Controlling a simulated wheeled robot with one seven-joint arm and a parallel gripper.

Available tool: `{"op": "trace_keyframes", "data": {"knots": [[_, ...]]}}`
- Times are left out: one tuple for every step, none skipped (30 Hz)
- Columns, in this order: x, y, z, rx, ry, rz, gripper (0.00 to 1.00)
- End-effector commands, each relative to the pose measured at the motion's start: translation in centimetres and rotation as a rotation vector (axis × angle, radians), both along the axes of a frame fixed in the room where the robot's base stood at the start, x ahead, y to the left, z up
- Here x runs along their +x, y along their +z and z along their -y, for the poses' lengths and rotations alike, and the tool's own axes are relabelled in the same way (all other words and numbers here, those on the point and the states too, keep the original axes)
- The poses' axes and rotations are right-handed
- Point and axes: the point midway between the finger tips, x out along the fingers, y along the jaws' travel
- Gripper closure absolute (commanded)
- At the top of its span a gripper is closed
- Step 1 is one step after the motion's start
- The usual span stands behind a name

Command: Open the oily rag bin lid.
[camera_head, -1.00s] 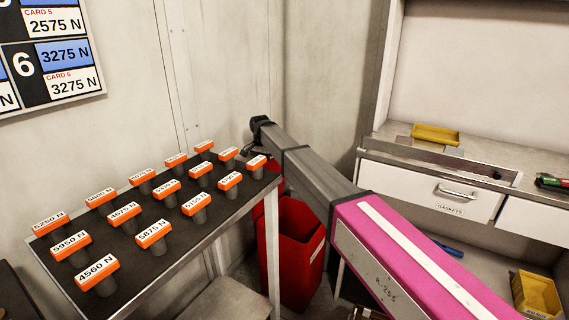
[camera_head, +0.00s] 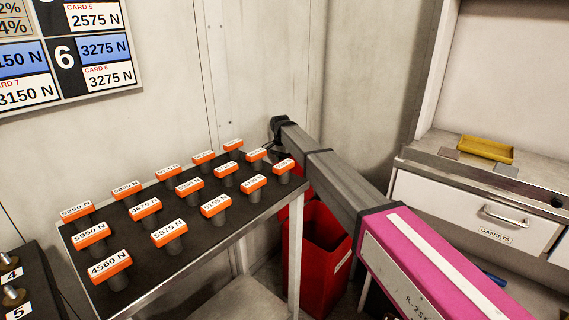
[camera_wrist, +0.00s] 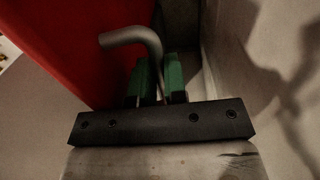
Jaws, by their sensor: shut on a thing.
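The red oily rag bin (camera_head: 325,265) stands on the floor right of the rack table, partly behind my arm. Its top looks open, with a darker red inside, and a red panel (camera_head: 307,196), apparently its lid, stands up behind the opening. In the wrist view, a red surface (camera_wrist: 75,45) fills the upper left, with a grey bent rod handle (camera_wrist: 135,38) beside it. My gripper (camera_wrist: 160,80) has green fingertips closed on the handle's lower part.
A dark-topped rack table (camera_head: 215,250) with several orange-topped labelled weights (camera_head: 110,264) stands close left of the bin. A bench with a gaskets drawer (camera_head: 480,215) and a yellow tray (camera_head: 486,149) is at right. Pale walls close in behind the bin.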

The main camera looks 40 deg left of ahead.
Motion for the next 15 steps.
{"op": "trace_keyframes", "data": {"knots": [[0.07,-0.66,-1.16,0.019,0.000,-0.002,1.00],[0.08,-0.67,-1.18,0.019,0.000,-0.002,1.00],[0.08,-0.68,-1.21,0.019,0.001,-0.002,1.00],[0.09,-0.70,-1.23,0.019,0.001,-0.002,0.84],[0.09,-0.71,-1.24,0.018,0.001,-0.002,0.74],[0.09,-0.73,-1.25,0.018,0.002,-0.002,0.62],[0.10,-0.74,-1.23,0.018,0.002,-0.002,0.62],[0.09,-0.76,-1.22,0.018,0.002,-0.002,0.62],[0.08,-0.76,-1.20,0.018,0.003,-0.002,0.62],[0.08,-0.77,-1.19,0.018,0.003,-0.002,0.62],[0.08,-0.79,-1.17,0.018,0.004,-0.002,0.62],[0.07,-0.80,-1.15,0.017,0.004,-0.002,0.62],[0.07,-0.81,-1.14,0.017,0.004,-0.002,0.62],[0.07,-0.80,-1.12,0.017,0.004,-0.003,0.62],[0.07,-0.74,-1.12,0.017,0.005,-0.003,0.62]]}}
